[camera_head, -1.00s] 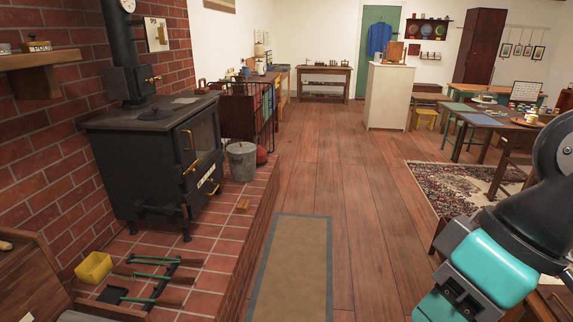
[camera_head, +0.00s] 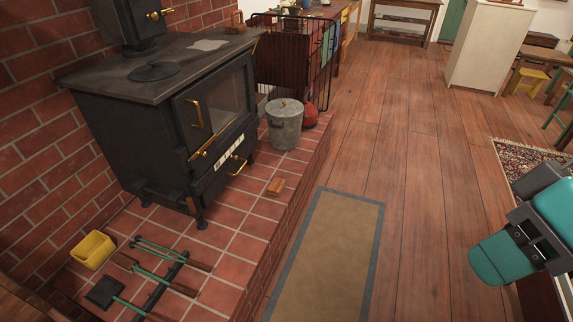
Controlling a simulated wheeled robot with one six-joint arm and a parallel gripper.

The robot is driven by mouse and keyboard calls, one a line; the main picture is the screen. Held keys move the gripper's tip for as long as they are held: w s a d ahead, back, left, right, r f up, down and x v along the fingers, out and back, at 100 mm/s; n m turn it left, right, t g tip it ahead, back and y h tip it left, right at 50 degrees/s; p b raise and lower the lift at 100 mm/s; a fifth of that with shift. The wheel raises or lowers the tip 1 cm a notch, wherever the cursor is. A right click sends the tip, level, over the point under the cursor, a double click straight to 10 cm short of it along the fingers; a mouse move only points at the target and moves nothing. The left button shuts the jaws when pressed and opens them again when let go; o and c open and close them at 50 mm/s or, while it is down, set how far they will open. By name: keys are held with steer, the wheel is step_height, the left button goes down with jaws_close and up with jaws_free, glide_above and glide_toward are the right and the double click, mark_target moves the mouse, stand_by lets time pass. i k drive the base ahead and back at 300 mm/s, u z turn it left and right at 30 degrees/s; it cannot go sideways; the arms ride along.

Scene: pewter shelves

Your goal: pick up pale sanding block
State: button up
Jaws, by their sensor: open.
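Only teal and dark links of my arm show at the right edge. My gripper's fingers are not visible.
The black stove (camera_head: 165,110) stands on the hearth (camera_head: 222,237). A yellow bin (camera_head: 93,250) and fire tools (camera_head: 165,275) lie front left. Wooden floor (camera_head: 425,220) is open.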

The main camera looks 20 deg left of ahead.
mark_target(277, 186)
steer(key=i, duration=2.8)
steer(key=u, duration=2.05)
